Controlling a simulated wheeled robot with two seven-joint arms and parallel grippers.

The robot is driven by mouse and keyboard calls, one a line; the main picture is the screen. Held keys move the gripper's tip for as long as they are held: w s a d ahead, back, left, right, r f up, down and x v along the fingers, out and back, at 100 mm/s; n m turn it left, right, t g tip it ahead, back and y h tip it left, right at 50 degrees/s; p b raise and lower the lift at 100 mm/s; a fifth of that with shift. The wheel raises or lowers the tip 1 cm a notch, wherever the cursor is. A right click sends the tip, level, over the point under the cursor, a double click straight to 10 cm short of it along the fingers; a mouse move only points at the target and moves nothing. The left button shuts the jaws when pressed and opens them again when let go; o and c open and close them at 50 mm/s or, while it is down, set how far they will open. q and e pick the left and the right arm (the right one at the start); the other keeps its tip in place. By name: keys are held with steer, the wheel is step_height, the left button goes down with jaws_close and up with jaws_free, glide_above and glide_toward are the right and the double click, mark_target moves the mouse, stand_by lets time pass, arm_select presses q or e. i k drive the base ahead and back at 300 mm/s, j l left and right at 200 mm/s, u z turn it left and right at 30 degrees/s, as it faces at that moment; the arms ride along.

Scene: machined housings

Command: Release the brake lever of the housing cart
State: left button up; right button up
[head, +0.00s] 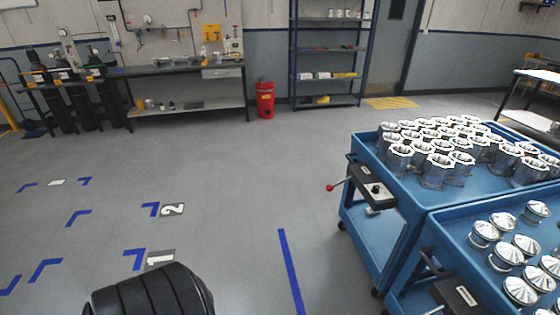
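A blue cart (390,188) at the right carries several shiny metal housings (441,168) with open tops on its upper tray. A lever with a red ball knob (329,187) sticks out to the left from near the cart's left corner, beside a dark handle block (373,193). The lever looks roughly level, tilted slightly down toward its knob. A black ribbed rounded part, likely of my own body, shows at the bottom left. Neither gripper is in view.
A second blue cart (432,222) with conical-topped metal parts (508,256) stands close in front, at the lower right. Open floor with blue tape marks (291,270) lies to the left. A workbench (180,70), red bin (265,99) and shelf rack (329,55) line the back wall.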

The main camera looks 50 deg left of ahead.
mark_target(329, 188)
steer(key=k+j+u, duration=0.15)
steer(key=k+j, duration=0.15)
steer(key=k+j+u, duration=0.1)
steer(key=k+j, duration=0.15)
steer(key=j, duration=0.15)
steer(key=k+j+u, duration=0.25)
steer(key=k+j, duration=0.2)
steer(key=j, duration=0.3)
steer(key=i+u, duration=0.2)
steer(key=i, duration=0.35)
steer(key=i+l+u, duration=0.2)
steer(key=i, duration=0.35)
steer(key=i+u, duration=0.15)
steer(key=i, duration=0.4)
steer(key=i+l+u, duration=0.2)
steer(key=i, duration=0.35)
steer(key=i+l+u, duration=0.2)
steer(key=i+l, duration=0.25)
steer(key=i, duration=0.05)
